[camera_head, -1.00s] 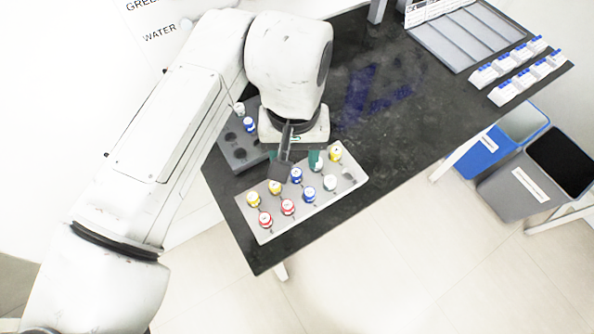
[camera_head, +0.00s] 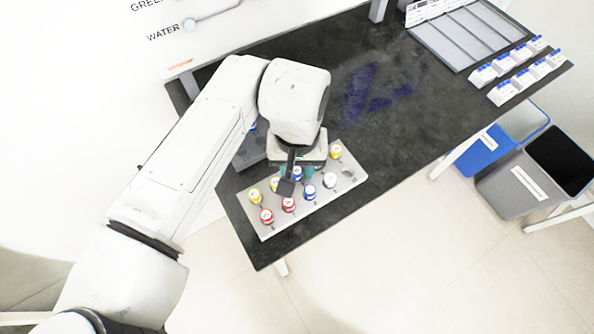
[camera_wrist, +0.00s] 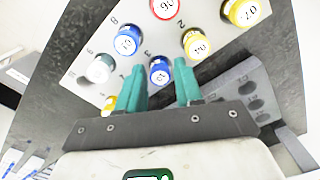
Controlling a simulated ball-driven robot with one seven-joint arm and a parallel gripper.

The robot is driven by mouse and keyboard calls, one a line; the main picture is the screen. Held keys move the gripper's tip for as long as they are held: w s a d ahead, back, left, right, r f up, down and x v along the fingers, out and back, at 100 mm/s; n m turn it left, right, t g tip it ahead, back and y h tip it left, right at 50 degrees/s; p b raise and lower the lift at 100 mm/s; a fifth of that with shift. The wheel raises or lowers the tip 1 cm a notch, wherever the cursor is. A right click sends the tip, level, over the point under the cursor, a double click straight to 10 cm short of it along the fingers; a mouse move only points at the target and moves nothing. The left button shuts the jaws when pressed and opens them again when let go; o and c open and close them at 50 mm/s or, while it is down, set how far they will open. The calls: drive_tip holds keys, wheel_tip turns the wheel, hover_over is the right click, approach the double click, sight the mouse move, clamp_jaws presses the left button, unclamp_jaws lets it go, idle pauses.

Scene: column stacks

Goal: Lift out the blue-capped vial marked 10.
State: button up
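Two blue-capped vials stand in the grey rack (camera_head: 270,233). One is in its back row (camera_head: 297,173), and it also shows in the wrist view (camera_wrist: 159,72). The other is in the front row (camera_head: 309,192) and also shows in the wrist view (camera_wrist: 127,41). The cap numbers are too small for me to be sure which is marked 10. My gripper (camera_wrist: 160,64) points down over the rack. Its teal fingers are apart, one on each side of the back-row blue cap in the wrist view. I cannot tell whether they touch it.
Red caps (camera_head: 266,216), yellow caps (camera_head: 254,195) and a white cap (camera_head: 330,181) stand close by in the same rack. A dark rack (camera_head: 250,150) lies behind, partly hidden by my arm.

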clamp_jaws()
drive_tip(key=shift+r, duration=0.15)
